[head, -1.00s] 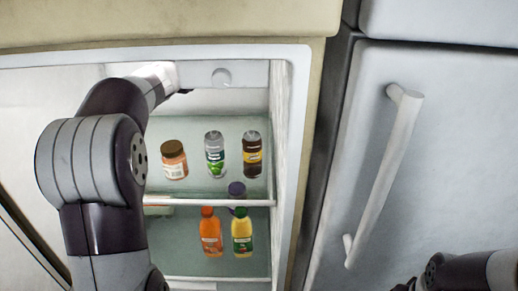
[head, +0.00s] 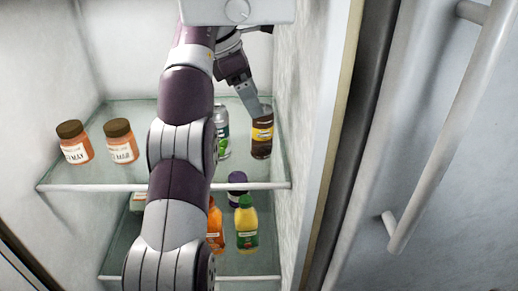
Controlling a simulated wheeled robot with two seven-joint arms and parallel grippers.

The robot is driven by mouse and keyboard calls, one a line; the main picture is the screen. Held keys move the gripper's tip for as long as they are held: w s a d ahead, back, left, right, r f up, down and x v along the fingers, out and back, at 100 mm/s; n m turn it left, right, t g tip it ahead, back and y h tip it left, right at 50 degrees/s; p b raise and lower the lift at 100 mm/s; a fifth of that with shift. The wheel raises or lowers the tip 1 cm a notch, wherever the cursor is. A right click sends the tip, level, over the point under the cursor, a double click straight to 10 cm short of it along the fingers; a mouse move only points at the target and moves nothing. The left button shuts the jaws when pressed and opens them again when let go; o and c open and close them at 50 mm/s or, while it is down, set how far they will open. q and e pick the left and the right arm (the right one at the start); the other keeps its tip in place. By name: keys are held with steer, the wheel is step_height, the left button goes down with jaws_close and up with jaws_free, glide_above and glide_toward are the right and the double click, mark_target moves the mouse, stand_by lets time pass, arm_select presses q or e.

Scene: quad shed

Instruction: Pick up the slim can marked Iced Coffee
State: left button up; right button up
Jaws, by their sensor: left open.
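A slim dark brown can with a yellow band (head: 262,138) stands upright on the upper glass shelf of the open fridge, at its right end; its lettering is too small to read. My left gripper (head: 257,108) is open, right at the top of this can. One finger overlaps the can's top left edge; I cannot tell whether it touches. The other finger is hard to make out. A silver and green can (head: 223,140) stands just left of it, partly hidden by my left arm. My right gripper is out of view.
Two brown-lidded jars (head: 121,144) stand on the left of the upper shelf (head: 115,187). An orange bottle (head: 215,228), a yellow bottle (head: 247,225) and a purple-capped item (head: 237,188) are on the shelf below. The fridge's right wall (head: 300,130) is close to the brown can.

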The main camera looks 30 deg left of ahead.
mark_target(265, 123)
arm_select(q)
steer(key=shift+d+f+m, duration=0.25)
steer(key=shift+d+m, duration=0.05)
steer(key=shift+d, duration=0.05)
steer(key=shift+w+f+b, duration=0.25)
steer(key=shift+f+b, duration=0.05)
steer(key=shift+f, duration=0.05)
steer(key=b+x, duration=0.1)
steer(key=x, duration=0.1)
steer(key=b+x, duration=0.4)
steer(key=x, duration=0.1)
steer(key=shift+a, duration=0.3)
steer(key=shift+d, duration=0.1)
steer(key=shift+r, duration=0.1)
steer(key=c, duration=1.3)
